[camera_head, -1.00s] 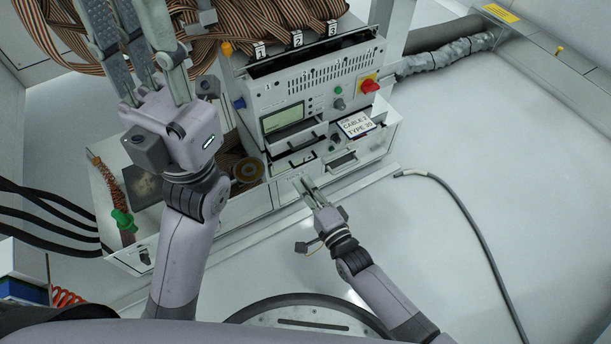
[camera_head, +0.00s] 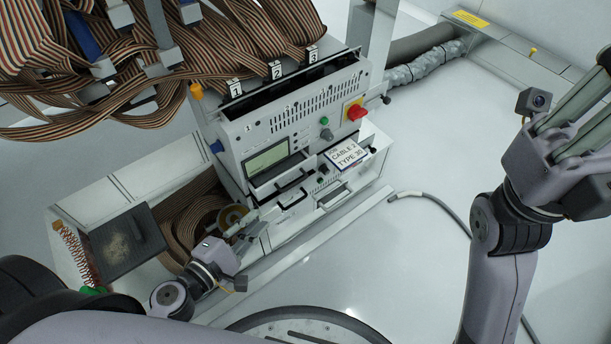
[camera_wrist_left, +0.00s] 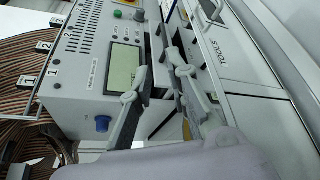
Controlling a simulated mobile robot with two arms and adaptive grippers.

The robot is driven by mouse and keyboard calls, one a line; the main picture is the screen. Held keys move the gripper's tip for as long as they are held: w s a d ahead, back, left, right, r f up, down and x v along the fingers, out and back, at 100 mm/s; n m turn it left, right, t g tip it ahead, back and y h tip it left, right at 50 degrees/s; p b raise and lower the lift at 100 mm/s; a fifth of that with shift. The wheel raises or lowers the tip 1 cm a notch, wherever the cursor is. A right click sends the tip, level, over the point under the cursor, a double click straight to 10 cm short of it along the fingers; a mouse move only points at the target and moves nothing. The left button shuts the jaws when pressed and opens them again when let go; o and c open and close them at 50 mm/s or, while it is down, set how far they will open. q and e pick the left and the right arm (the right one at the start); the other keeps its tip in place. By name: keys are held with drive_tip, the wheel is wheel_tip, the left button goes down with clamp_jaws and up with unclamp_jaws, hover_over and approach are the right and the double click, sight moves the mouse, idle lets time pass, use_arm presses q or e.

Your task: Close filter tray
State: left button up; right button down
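Two small drawers are pulled out of the grey test handler's front, below its display. The upper drawer (camera_head: 276,179) and lower drawer (camera_head: 292,200) carry no label that I can read as filter tray, so I cannot tell which is the task's tray. My left gripper (camera_head: 254,222) is open and empty, low at the handler's front, left of these drawers. In the left wrist view its two fingers (camera_wrist_left: 158,84) are apart and partly cover the drawer area. My right gripper (camera_head: 590,105) is raised at the right edge, away from the handler; its fingertips are cut off.
A card (camera_head: 345,154) marked cable 2, type 30 rests at the handler's front right. A drawer marked TOOLS (camera_wrist_left: 212,45) shows in the left wrist view.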

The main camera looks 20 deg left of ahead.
use_arm(q)
drive_tip(key=p, duration=0.2)
approach(296, 182)
drive_tip(key=x, duration=1)
drive_tip(key=shift+d+f, duration=0.1)
drive_tip(key=shift+f, duration=0.15)
drive_tip(key=shift+c, duration=0.4)
clamp_jaws()
drive_tip(key=shift+w, duration=0.1)
